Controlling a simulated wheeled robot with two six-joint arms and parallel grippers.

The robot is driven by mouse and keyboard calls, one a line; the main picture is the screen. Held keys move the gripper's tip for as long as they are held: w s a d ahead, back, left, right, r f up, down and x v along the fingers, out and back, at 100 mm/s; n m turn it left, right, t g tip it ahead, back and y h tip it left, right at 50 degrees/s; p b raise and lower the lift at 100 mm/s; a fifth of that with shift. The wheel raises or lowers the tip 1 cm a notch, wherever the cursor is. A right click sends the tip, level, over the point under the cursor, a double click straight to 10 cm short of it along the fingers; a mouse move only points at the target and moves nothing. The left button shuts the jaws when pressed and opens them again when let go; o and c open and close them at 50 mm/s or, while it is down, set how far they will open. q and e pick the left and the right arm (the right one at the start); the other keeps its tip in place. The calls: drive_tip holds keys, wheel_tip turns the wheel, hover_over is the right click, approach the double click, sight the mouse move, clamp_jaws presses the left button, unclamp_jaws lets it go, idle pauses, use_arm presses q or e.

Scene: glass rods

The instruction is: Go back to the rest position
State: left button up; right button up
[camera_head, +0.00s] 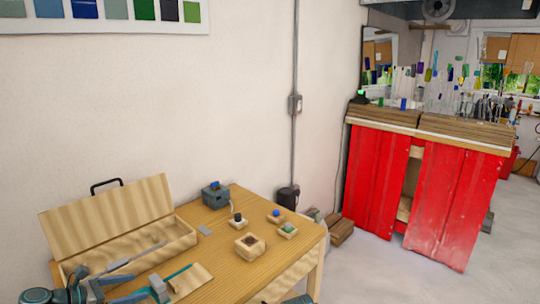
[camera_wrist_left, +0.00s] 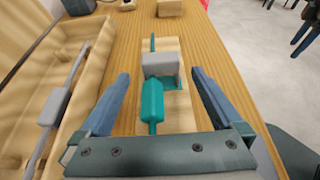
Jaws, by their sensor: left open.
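My left gripper (camera_head: 150,286) is over the front left of the wooden table. In the left wrist view its two fingers (camera_wrist_left: 160,78) are spread apart, one on each side of a teal rod (camera_wrist_left: 152,102) with a grey block (camera_wrist_left: 160,64) on it. The teal rod (camera_head: 179,272) lies on a small wooden board (camera_head: 196,281); the wrist view does not show a finger touching it. An open wooden box (camera_head: 180,238), lid raised, stands to the left with a grey rod (camera_head: 140,258) in it.
Small wooden blocks (camera_head: 249,246) with coloured tops and a blue-grey device (camera_head: 215,196) stand farther back on the table (camera_head: 228,270). A red cabinet (camera_head: 450,195) with glassware on top is at the right.

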sight(152, 283)
use_arm(q)
drive_tip(key=b+x, duration=0.2)
drive_tip(key=x, duration=0.5)
drive_tip(key=shift+w+d+f, duration=0.2)
drive_tip(key=shift+d+f, duration=0.05)
drive_tip(key=shift+r, duration=0.15)
